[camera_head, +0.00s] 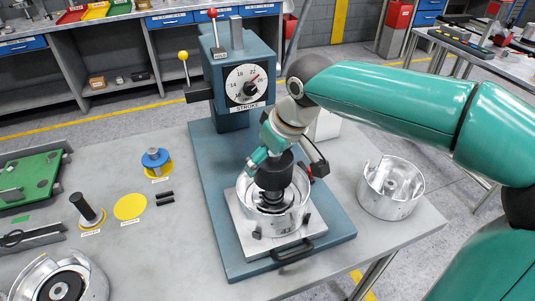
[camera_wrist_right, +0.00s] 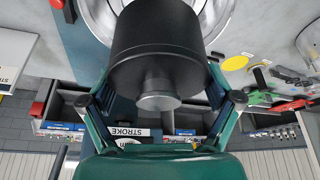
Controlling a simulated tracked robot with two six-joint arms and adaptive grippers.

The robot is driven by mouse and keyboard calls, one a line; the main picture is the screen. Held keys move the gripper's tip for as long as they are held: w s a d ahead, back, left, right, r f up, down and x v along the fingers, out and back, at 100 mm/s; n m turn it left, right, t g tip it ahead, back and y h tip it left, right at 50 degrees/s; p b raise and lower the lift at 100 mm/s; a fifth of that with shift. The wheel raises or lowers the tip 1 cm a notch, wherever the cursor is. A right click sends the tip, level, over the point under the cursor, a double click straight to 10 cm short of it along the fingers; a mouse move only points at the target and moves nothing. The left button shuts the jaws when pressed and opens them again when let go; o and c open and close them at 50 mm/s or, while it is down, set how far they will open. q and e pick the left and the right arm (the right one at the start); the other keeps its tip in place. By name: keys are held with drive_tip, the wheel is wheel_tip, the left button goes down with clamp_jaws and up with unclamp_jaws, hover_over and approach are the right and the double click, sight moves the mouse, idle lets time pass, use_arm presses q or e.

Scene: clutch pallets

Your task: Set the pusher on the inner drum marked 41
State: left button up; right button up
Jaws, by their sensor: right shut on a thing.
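The black pusher (camera_head: 273,176) is a stout cylinder, and my right gripper (camera_head: 279,163) is shut on it. In the right wrist view the pusher (camera_wrist_right: 160,38) fills the upper middle, with a short grey knob, between the fingers of the gripper (camera_wrist_right: 160,88). Below it stands a silver drum (camera_head: 262,224) on a square metal plate on the blue base. The pusher's lower end is over or inside the drum's opening; whether it touches cannot be told. A small dark marking shows on the drum's front, too small to read surely. My left gripper is not in view.
A blue press column (camera_head: 240,65) with a STROKE dial stands behind the drum. Another silver drum (camera_head: 388,192) stands at right, and a third (camera_head: 95,280) at lower left. A blue spool (camera_head: 154,157), a yellow disc (camera_head: 130,206) and a black-handled tool (camera_head: 84,207) sit left.

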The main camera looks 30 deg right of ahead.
drive_tip(key=shift+f+b, duration=1.85)
drive_tip(key=shift+f, duration=0.6)
drive_tip(key=shift+f, duration=0.3)
drive_tip(key=o, duration=1.3)
drive_tip(key=shift+c, duration=0.2)
drive_tip(key=shift+s, duration=0.1)
